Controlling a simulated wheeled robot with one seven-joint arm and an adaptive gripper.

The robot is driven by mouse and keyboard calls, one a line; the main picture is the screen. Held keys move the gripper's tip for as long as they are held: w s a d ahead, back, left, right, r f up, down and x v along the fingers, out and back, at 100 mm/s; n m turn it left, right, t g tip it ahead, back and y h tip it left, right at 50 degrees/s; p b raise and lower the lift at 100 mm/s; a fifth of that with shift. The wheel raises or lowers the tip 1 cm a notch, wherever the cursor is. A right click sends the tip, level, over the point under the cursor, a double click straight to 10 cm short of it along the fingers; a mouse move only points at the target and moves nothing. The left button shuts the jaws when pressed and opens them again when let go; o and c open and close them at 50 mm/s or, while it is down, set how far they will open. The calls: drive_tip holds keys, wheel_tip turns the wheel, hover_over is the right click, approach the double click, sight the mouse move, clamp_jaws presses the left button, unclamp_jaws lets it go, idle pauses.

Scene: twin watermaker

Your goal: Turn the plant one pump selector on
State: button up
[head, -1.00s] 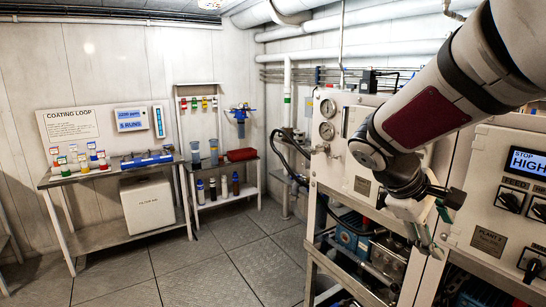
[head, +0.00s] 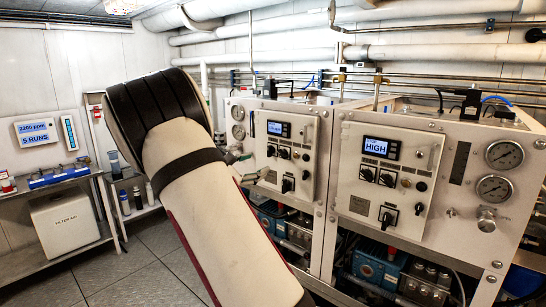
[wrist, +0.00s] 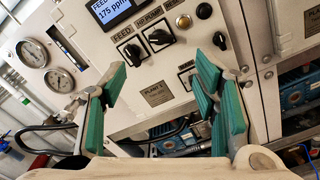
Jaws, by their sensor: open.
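The plant one panel (head: 282,155) is the left of two white control panels in the head view. In the wrist view its display (wrist: 118,10) reads 175 ppm. Below the display are the black FEED selector (wrist: 132,51) and the black HP PUMP selector (wrist: 159,38). A plate reading PLANT 1 (wrist: 157,94) sits lower down. A further black knob (wrist: 188,80) is partly hidden by the right finger. My gripper (wrist: 162,64) is open and empty, its green-padded fingers apart on either side of the two selectors, touching neither. In the head view my arm hides part of it.
The plant two panel (head: 385,172), with a display reading HIGH, stands to the right. Gauges (wrist: 45,67) and a black hose (wrist: 45,125) lie left of the plant one panel. Blue pumps (head: 375,265) sit below. Floor (head: 140,275) is clear at lower left.

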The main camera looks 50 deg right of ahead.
sight(281, 155)
drive_tip(key=d, duration=0.8)
drive_tip(key=d+p, duration=0.1)
drive_tip(key=d, duration=0.3)
drive_tip(key=shift+w, duration=0.4)
drive_tip(key=shift+c, duration=0.2)
drive_tip(key=c, duration=1.1)
